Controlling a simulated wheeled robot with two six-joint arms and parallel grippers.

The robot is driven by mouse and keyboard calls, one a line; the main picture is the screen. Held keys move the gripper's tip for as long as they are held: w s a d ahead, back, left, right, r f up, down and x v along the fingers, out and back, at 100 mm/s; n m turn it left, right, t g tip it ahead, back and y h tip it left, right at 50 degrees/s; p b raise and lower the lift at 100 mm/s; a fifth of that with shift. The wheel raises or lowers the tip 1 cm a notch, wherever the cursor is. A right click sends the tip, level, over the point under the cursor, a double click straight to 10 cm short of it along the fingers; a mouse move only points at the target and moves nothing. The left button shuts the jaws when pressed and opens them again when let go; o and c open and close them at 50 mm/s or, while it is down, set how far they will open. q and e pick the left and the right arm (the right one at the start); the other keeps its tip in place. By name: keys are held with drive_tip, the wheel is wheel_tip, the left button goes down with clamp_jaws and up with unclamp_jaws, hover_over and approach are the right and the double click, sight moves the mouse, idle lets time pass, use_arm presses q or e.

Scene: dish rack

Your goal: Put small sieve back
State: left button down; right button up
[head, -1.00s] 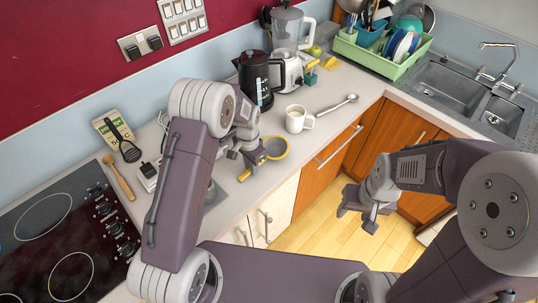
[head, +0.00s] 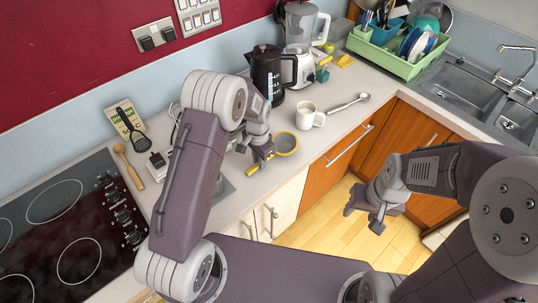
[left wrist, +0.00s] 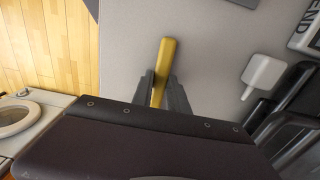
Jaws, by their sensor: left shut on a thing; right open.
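The small sieve (head: 285,143) has a yellow rim and handle and shows over the counter edge in the head view. My left gripper (head: 263,155) is shut on its yellow handle, with the bowl pointing right, away from my arm. In the left wrist view, the handle (left wrist: 165,58) sticks out between the fingertips (left wrist: 163,90); the bowl is not visible there. I cannot tell whether the sieve touches the counter. My right gripper (head: 362,217) is open and empty over the floor. The green dish rack (head: 402,70) stands at the back right, holding dishes.
A white mug (head: 309,117) stands just beyond the sieve, with a ladle (head: 347,103) right of it. A black kettle (head: 268,75) and a blender (head: 300,55) stand behind. The sink (head: 460,90) is right of the rack. A stove (head: 70,220) lies left.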

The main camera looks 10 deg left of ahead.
use_arm(q)
drive_tip(key=shift+r, duration=0.55)
wheel_tip(320, 180, up, 3)
drive_tip(key=shift+w+f+b, duration=0.1)
drive_tip(key=shift+b, duration=0.35)
drive_tip(key=w+d+r, duration=0.7)
drive_tip(key=d, duration=0.2)
drive_tip(key=shift+w, duration=0.15)
